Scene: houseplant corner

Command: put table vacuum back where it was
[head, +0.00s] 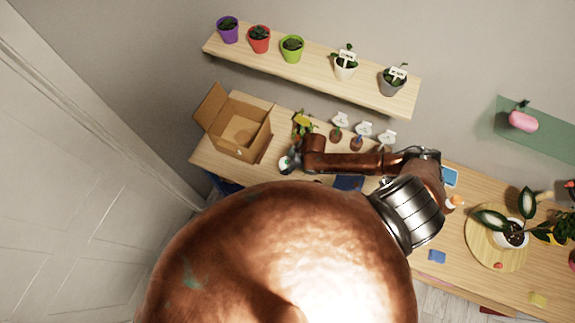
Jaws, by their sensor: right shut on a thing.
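My right arm reaches over the table and bends back to the left, with its right gripper (296,158) at the far end. That gripper is small in the view and shut on a small, rounded, pale and dark thing, which looks like the table vacuum (285,163). It is in front of the open cardboard box, to its right. My arm hides part of the thing and of the table, and I cannot tell whether the thing touches the tabletop. My left gripper is not in view.
The open cardboard box (239,128) stands on the table's left end. Small plants with white tags (363,130) stand behind my forearm. A wall shelf (310,67) holds several pots. A round wooden board (482,250) with a potted plant (512,234) is at right.

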